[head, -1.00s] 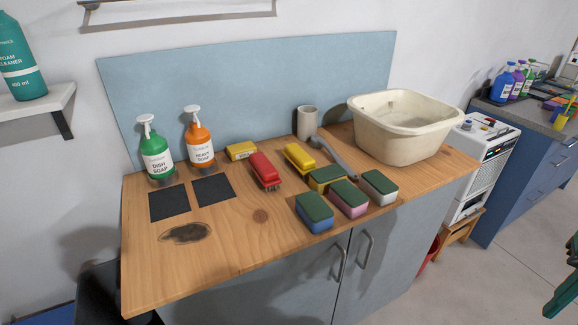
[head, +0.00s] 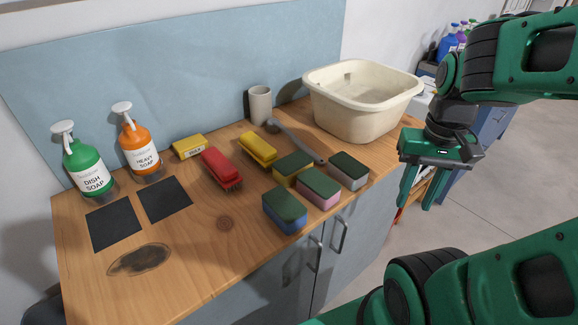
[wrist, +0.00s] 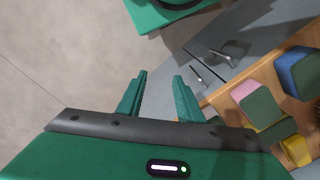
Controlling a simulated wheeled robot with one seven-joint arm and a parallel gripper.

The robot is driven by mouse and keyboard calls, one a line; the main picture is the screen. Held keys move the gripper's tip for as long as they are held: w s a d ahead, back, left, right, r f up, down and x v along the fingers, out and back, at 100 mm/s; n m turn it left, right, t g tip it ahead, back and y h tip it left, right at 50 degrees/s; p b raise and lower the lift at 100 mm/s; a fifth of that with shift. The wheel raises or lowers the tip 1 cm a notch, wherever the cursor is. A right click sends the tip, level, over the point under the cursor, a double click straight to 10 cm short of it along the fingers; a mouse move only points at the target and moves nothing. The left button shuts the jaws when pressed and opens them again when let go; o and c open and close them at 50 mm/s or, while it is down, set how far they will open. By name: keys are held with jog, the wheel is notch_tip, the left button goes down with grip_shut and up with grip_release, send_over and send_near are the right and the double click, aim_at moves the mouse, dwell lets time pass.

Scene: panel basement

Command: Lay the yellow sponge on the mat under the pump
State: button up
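The yellow sponge (head: 290,178), with a dark green scouring top, lies on the wooden counter behind the blue and pink sponges; it also shows at the right of the wrist view (wrist: 296,150). Two dark square mats lie on the counter: one (head: 114,224) in front of the green dish soap pump bottle (head: 86,168), one (head: 165,199) in front of the orange heavy soap pump bottle (head: 139,149). My gripper (head: 415,205) is open and empty, pointing down to the right of the counter, apart from the sponges. Its fingers also show in the wrist view (wrist: 159,76).
A red brush (head: 222,170), soap box (head: 189,147), grey cup (head: 260,104) and cream basin (head: 361,105) stand nearby. A dark stain (head: 139,260) marks the counter's front left.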

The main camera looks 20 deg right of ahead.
aim_at(305, 154)
jog(key=o, duration=0.5)
jog(key=shift+s+r, duration=0.25)
jog(key=shift+o, duration=1)
jog(key=w+a+r+m, duration=0.1)
jog(key=w, duration=0.3)
jog(key=w+a+r+m, duration=0.1)
jog(key=w+a+r, duration=0.1)
jog(key=w, duration=0.3)
jog(key=w+a+r+m, duration=0.2)
jog(key=w, duration=0.3)
jog(key=shift+a+r, duration=0.25)
jog(key=w+a+m, duration=0.1)
jog(key=w+a, duration=0.2)
jog(key=w+a+r+m, duration=0.1)
jog(key=w+a, duration=0.2)
jog(key=w, duration=0.1)
jog(key=w+a+m, duration=0.2)
jog(key=w+a, duration=0.1)
jog(key=shift+w+a+r, duration=0.15)
jog(key=shift+a+r, duration=0.1)
jog(key=shift+r, duration=0.1)
jog(key=shift+d+f, duration=0.15)
jog(key=shift+f, duration=2.4)
jog(key=shift+d+f, duration=0.1)
jog(key=shift+f, duration=2.45)
